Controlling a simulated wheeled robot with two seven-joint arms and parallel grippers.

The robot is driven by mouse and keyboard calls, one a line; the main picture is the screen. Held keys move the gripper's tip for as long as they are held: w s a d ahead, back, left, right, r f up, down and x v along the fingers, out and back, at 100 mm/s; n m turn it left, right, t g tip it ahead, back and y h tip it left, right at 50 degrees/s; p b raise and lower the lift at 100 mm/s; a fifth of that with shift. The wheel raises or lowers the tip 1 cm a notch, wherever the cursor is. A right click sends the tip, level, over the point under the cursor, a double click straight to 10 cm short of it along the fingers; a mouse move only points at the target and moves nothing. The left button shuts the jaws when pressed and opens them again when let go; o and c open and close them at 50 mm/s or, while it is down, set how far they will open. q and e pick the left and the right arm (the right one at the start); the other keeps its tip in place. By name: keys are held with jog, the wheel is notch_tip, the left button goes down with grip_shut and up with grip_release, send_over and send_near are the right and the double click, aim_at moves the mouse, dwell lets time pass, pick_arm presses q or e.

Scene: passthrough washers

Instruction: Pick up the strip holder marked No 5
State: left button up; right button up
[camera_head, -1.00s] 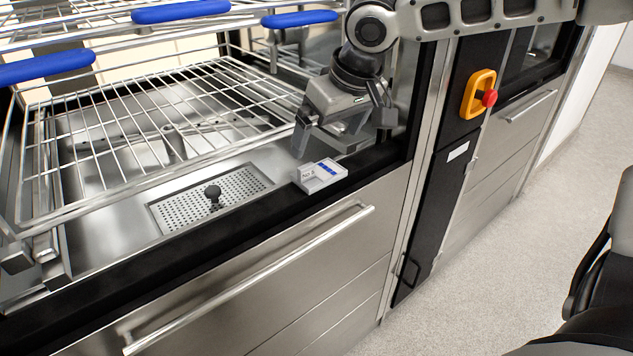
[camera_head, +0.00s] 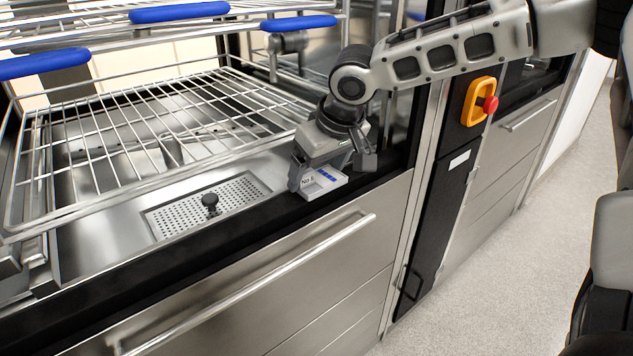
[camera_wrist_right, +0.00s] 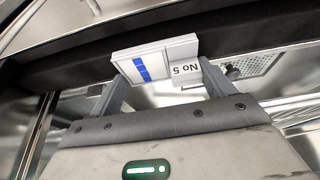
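The strip holder marked No 5 (camera_head: 323,182) is a small white tray with blue marks and a raised label. It rests on the black front ledge of the open washer. My right gripper (camera_head: 322,176) is lowered over it from above, with its fingers spread to either side of it. In the right wrist view the strip holder (camera_wrist_right: 143,66) lies at the fingertips of my right gripper (camera_wrist_right: 160,75), its label near the right finger. I see no clear sign of a firm grip; finger contact is hard to judge. My left gripper is not in view.
A wire rack (camera_head: 130,130) with blue handles stands in the washer left of the holder. A perforated drain plate (camera_head: 180,212) with a black knob lies beside it. A drawer bar handle (camera_head: 250,282) runs below the ledge. An orange switch with red knob (camera_head: 490,104) is at right.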

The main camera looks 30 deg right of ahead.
jog(key=c, duration=0.3)
jog(key=shift+r, duration=0.2)
